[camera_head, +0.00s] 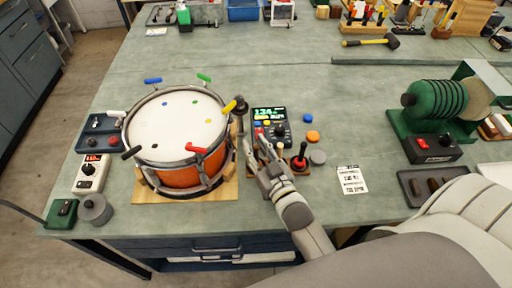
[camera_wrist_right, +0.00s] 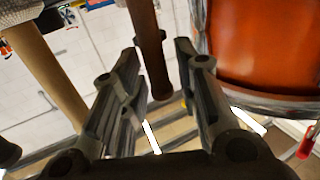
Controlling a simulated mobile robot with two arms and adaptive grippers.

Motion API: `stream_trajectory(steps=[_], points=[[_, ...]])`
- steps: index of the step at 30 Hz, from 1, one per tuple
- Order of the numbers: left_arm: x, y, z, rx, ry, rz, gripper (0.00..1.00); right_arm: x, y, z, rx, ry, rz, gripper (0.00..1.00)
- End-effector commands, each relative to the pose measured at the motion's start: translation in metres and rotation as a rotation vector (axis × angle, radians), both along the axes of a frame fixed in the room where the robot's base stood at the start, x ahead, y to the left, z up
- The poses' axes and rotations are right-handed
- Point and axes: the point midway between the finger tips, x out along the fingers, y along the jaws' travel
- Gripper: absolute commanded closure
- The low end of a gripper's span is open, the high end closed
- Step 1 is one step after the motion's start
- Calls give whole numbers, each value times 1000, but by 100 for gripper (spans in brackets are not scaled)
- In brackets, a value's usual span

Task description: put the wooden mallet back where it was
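In the head view a dark upright mallet-like piece (camera_head: 240,108) stands at the right side of the drum (camera_head: 176,138); I cannot tell for sure that it is the wooden mallet. My right gripper (camera_head: 252,146) is close beside it. In the right wrist view a brown wooden handle (camera_wrist_right: 149,45) lies between the fingers of the right gripper (camera_wrist_right: 158,62). The fingers are apart, with a visible gap on the handle's right side. A lighter wooden handle (camera_wrist_right: 48,75) with a pale textured head (camera_wrist_right: 18,12) is left of the fingers. My left gripper is out of view.
A control box with a green display (camera_head: 269,115) and a red-knobbed joystick (camera_head: 300,160) stand close to the gripper. A green coil machine (camera_head: 437,107) is at the right. A yellow-handled hammer (camera_head: 372,42) lies at the back.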

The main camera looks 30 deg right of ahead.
Motion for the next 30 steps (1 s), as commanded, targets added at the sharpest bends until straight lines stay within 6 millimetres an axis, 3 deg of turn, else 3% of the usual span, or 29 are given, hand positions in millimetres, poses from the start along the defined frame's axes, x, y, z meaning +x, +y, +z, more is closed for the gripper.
stream_trajectory(steps=[11,14,30], points=[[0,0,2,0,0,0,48,0,0,4,0,-1,0,64],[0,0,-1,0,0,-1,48,-8,0,1,0,2,0,64],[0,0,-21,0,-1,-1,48,-99,0,0,-1,3,0,64]])
